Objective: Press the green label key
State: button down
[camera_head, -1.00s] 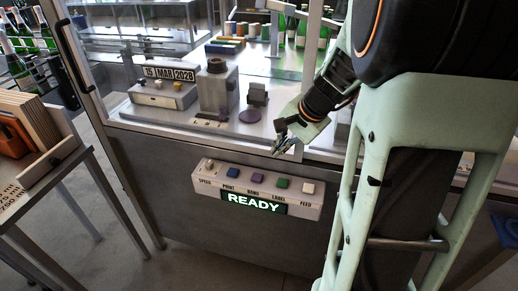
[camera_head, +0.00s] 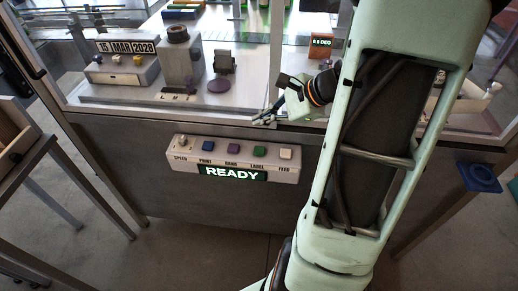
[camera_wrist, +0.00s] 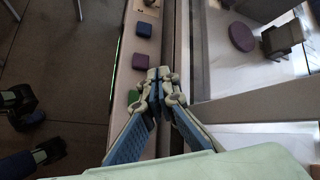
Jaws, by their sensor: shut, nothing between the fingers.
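The green key (camera_head: 259,151) sits above the word LABEL on a light control box on the front of the machine. In the head view my gripper (camera_head: 261,120) hangs above and behind the box, apart from the key. In the wrist view the fingers (camera_wrist: 158,74) are shut together and empty. There the green key (camera_wrist: 134,97) shows just left of the fingers, partly hidden by them. The purple key (camera_wrist: 140,62) and blue key (camera_wrist: 145,31) lie farther up that row.
The box also carries a white FEED key (camera_head: 286,154), a SPEED knob (camera_head: 183,143) and a display (camera_head: 233,173) reading READY. Behind is a glazed machine with a date unit (camera_head: 124,69). A blue object (camera_head: 480,177) is at the right.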

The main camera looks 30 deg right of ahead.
aim_at(261, 151)
jog(key=shift+f+b, duration=3.5)
jog(key=shift+f, duration=0.95)
jog(key=shift+f+b, duration=0.4)
jog(key=shift+b, duration=0.1)
jog(key=shift+f+b, duration=0.5)
jog(key=shift+r, duration=0.1)
jog(key=shift+r+p, duration=0.7)
jog(key=shift+r, duration=0.15)
jog(key=shift+r, duration=0.1)
notch_tip(261, 151, up, 5)
jog(key=p, duration=0.4)
